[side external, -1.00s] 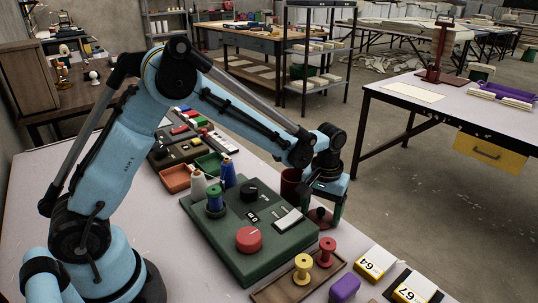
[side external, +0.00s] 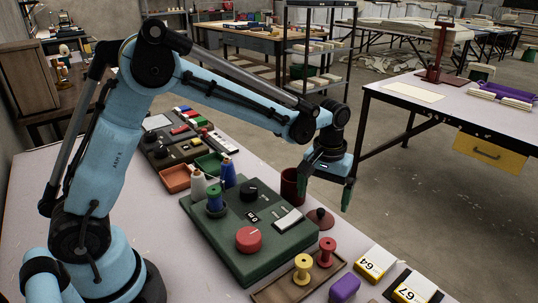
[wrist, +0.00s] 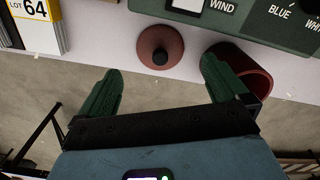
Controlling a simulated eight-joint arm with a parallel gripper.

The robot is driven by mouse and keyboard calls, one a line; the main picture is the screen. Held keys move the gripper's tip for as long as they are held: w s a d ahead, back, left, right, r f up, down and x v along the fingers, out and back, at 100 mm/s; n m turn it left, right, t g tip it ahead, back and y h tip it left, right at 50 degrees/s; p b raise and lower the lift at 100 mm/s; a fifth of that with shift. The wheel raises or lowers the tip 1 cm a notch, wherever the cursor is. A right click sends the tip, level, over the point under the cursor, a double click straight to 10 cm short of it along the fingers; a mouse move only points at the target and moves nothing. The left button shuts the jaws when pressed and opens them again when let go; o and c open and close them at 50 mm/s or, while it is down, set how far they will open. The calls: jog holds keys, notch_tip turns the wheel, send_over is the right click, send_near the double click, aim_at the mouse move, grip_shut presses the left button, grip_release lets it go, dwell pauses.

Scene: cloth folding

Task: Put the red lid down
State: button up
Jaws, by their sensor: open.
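The red lid (side external: 320,219), dark red and round with a black knob, lies on the table beside the green panel, near the table edge. In the wrist view the lid (wrist: 174,51) sits knob up, just beyond the space between my fingertips. My gripper (side external: 326,196) is above and beyond the lid, open and empty, apart from it. In the wrist view my gripper (wrist: 160,70) shows two green fingers spread wide. A dark red cup (side external: 290,188) stands to the left of the lid in the side view; in the wrist view it (wrist: 247,66) is partly behind my right finger.
The green panel (side external: 270,262) carries a red knob (side external: 248,239), a blue-green spool and a white switch. A yellow spool (side external: 302,266) and a red spool (side external: 327,252) stand in a wooden tray. Boxed lots (side external: 375,264) lie at the right.

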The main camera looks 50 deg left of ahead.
aim_at(321, 210)
jog(key=s+a+r+m+t, duration=0.25)
jog(key=s+r, duration=0.45)
jog(key=r, duration=0.4)
jog(key=s+a+f+m+t, duration=0.2)
jog(key=s+a+t, duration=0.1)
jog(key=s, duration=0.6)
jog(key=shift+a+f+t, duration=0.25)
jog(key=shift+f+t, duration=0.05)
jog(key=shift+t, duration=0.55)
